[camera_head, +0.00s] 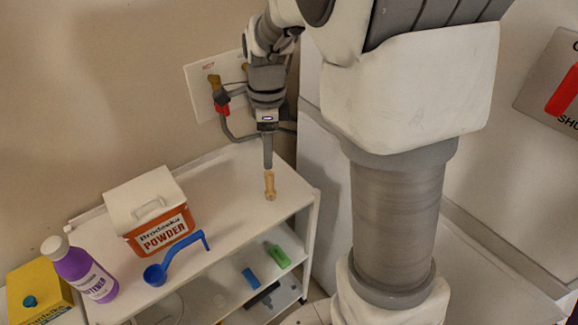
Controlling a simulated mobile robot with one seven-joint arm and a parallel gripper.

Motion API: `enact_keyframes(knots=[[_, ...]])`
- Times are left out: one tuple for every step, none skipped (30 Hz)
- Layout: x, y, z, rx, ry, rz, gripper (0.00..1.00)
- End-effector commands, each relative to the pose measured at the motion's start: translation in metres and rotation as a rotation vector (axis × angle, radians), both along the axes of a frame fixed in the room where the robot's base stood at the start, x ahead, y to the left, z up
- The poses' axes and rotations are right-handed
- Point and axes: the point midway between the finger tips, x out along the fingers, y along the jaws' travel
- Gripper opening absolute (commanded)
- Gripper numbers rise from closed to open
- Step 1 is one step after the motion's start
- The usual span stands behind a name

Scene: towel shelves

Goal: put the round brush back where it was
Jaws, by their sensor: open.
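A small light-wooden turned piece (270,187) stands near the right end of the white shelf unit's top (222,200). It may be the round brush, but no bristles can be made out. My gripper (268,163) points down right above this piece, its fingertips at or very near the upper end. The fingers are seen edge-on, so the gap between them is hidden. I cannot tell whether they touch the wood.
On the top stand an orange and white powder box (160,228) and a blue scoop (178,258). A purple bottle (84,271) and a yellow box (40,291) are at the left. Wall taps and hoses (221,100) are close behind my gripper. A green object (278,257) lies on a lower shelf.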

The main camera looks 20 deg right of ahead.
Motion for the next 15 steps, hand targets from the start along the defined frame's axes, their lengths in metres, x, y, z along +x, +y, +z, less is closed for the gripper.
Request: enact_keyframes(knots=[[-0.01, -0.001, 0.015, 0.007, -0.032, 0.087, 0.67], [-0.016, -0.001, 0.022, 0.007, -0.05, 0.15, 0.67], [-0.025, 0.0, 0.031, 0.007, -0.075, 0.24, 0.67], [-0.032, 0.0, 0.038, 0.004, -0.095, 0.307, 0.67], [-0.039, 0.0, 0.045, -0.002, -0.114, 0.374, 0.67], [-0.048, 0.0, 0.053, -0.011, -0.139, 0.465, 0.67], [-0.055, 0.0, 0.058, -0.021, -0.158, 0.534, 0.67], [-0.062, 0.0, 0.064, -0.033, -0.177, 0.6, 0.67], [-0.072, 0.0, 0.071, -0.052, -0.202, 0.691, 0.67], [-0.08, 0.0, 0.075, -0.066, -0.219, 0.76, 0.67], [-0.087, 0.0, 0.08, -0.084, -0.237, 0.826, 0.67], [-0.096, 0.0, 0.085, -0.11, -0.259, 0.916, 0.67], [-0.104, 0.0, 0.088, -0.131, -0.274, 0.983, 0.67], [-0.111, 0.0, 0.092, -0.156, -0.289, 1.049, 0.67], [-0.121, 0.0, 0.095, -0.189, -0.305, 1.138, 0.67]])
